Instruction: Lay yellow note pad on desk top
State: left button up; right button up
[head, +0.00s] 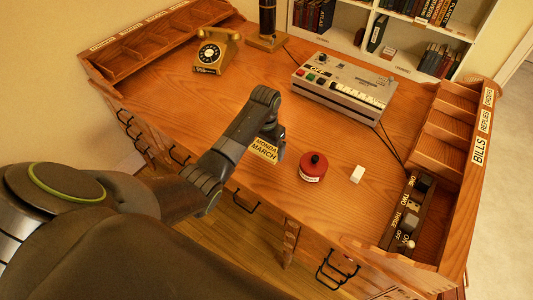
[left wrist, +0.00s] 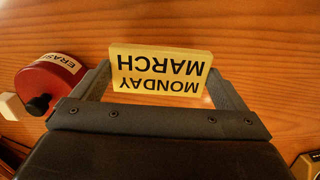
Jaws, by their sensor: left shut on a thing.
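The yellow note pad (head: 265,149) is marked "MONDAY MARCH". My left gripper (head: 268,143) is shut on it over the front part of the wooden desk top (head: 225,100). In the left wrist view the note pad (left wrist: 160,70) sits between the two fingers, its printing upside down, with wood grain behind it. I cannot tell whether its lower edge touches the desk. My right gripper is not in view.
A red round pot (head: 313,168) and a white block (head: 357,174) stand right of the pad. A switch box (head: 405,212) is at the right edge. A keyed machine (head: 343,83) and a gold telephone (head: 214,52) stand farther back. The desk's middle is clear.

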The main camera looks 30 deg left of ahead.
aim_at(266, 149)
pick_arm(q)
jog(key=shift+f, duration=0.4)
notch_tip(266, 149, down, 3)
jog(key=shift+w+f, duration=0.1)
jog(key=shift+f, duration=0.35)
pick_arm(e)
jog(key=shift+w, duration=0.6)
pick_arm(q)
jog(key=shift+f, duration=0.1)
jog(key=o, duration=0.6)
jog(key=shift+o, duration=0.2)
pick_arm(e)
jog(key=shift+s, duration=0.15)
pick_arm(q)
jog(key=shift+r, duration=0.25)
notch_tip(266, 149, up, 12)
jog(key=shift+f+b, duration=0.1)
jog(key=shift+b, duration=0.25)
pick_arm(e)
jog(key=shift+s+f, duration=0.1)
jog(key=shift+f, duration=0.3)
